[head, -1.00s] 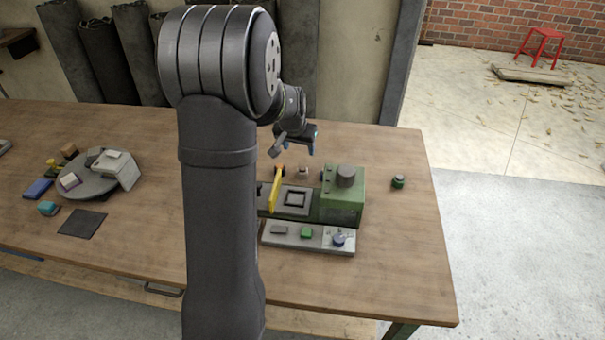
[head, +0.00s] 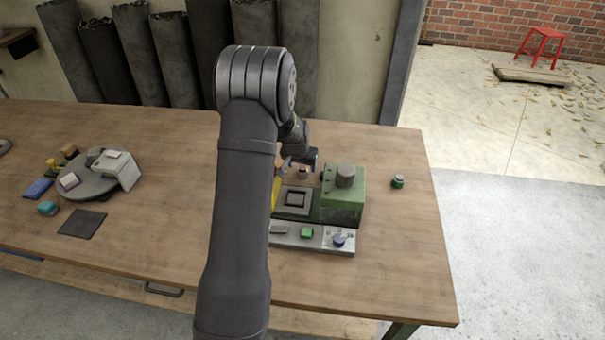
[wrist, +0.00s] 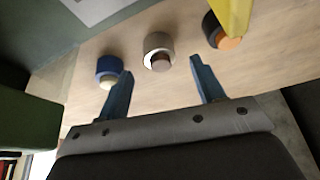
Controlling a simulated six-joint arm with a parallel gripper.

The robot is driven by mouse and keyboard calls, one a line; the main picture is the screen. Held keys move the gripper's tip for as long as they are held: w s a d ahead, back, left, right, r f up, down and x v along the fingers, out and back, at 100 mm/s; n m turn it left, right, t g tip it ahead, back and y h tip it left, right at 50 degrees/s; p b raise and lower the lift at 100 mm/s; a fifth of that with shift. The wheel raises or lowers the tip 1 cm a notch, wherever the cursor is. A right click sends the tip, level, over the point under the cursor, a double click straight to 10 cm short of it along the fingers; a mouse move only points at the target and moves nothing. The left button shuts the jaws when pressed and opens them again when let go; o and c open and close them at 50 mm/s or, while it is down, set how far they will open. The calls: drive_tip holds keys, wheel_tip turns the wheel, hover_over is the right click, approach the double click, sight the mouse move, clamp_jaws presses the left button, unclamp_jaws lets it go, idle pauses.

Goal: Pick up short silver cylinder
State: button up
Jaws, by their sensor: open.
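The short silver cylinder (wrist: 153,42) has a brownish round end and sits on the wooden table in the wrist view. It shows just ahead of the gap between the two blue fingers. My gripper (wrist: 160,66) is open and empty, a little short of it. In the head view my gripper (head: 300,166) is low behind the green machine. The cylinder (head: 303,176) there is small and partly hidden by my gripper.
In the wrist view a blue cylinder (wrist: 108,66) stands left of the silver one. A dark cylinder with an orange end (wrist: 214,32) and a yellow bar (wrist: 234,12) are to the right. The green machine (head: 345,208) is close by in the head view.

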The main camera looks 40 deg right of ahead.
drive_tip(key=shift+x, duration=1.2)
drive_tip(key=shift+c, duration=0.4)
drive_tip(key=c, duration=1.1)
drive_tip(key=shift+r, duration=0.1)
